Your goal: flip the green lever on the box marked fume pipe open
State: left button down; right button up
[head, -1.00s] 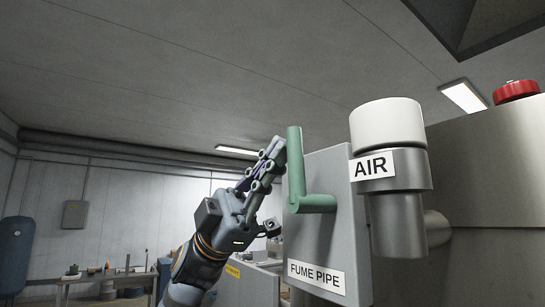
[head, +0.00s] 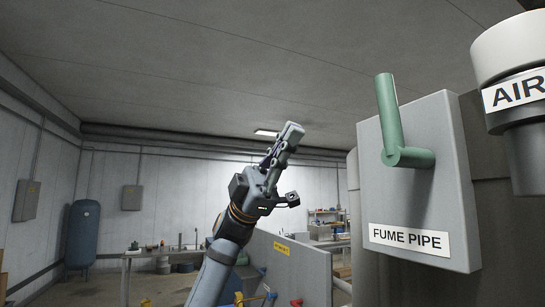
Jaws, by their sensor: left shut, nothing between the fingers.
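The grey box (head: 440,190) stands at the right of the head view, with a white label reading FUME PIPE (head: 409,239) on its lower front. The green lever (head: 390,122) is on the box's front. Its handle points up and leans slightly left, and its pivot end sits near the middle of the face. My left gripper (head: 291,134) is to the left of the lever, clearly apart from it in the picture. Its fingers point up and are shut with nothing between them. My right gripper is not in view.
A grey pipe with a white cap and an AIR label (head: 516,92) stands right of the box, cut by the picture edge. A low grey panel (head: 290,262) is behind my left arm. A blue tank (head: 83,234) and a workbench (head: 150,251) stand far back left.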

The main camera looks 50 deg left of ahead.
pick_arm(q)
jog(key=shift+w+a, duration=0.4)
jog(key=shift+a, duration=0.4)
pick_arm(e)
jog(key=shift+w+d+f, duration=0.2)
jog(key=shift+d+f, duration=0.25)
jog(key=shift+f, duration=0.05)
